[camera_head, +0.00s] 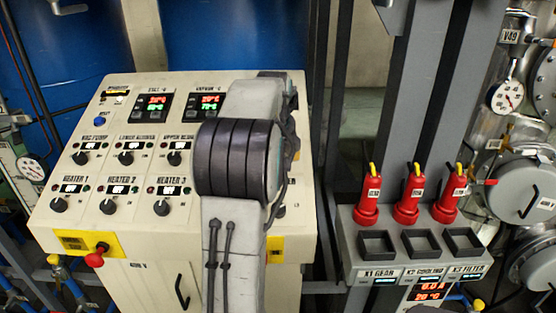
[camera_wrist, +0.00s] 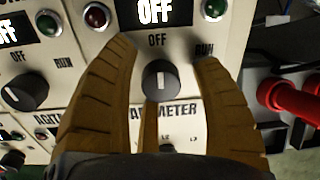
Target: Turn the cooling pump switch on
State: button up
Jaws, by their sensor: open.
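In the wrist view, a black rotary knob (camera_wrist: 160,82) sits on the cream panel between the fingers of my gripper (camera_wrist: 162,50). Its white pointer line is upright, toward the OFF mark; RUN is marked to its upper right. The display (camera_wrist: 156,11) above it reads OFF. My brown fingers are open on either side of the knob; I cannot tell whether they touch it. The knob's name label is out of view, so I cannot confirm it is the cooling pump switch. In the head view, my arm hides my gripper and this part of the control panel (camera_head: 135,232).
Another knob (camera_wrist: 25,92) is close on the left in the wrist view. A red handle (camera_wrist: 295,98) is beyond the panel's right edge.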

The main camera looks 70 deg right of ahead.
jog(key=shift+c, duration=0.4)
grip_shut()
jog(key=shift+f+m, duration=0.1)
jog(key=shift+m, duration=0.7)
jog(key=shift+o, duration=0.4)
grip_release()
jog(key=v, duration=1.2)
jog(key=shift+o, duration=0.2)
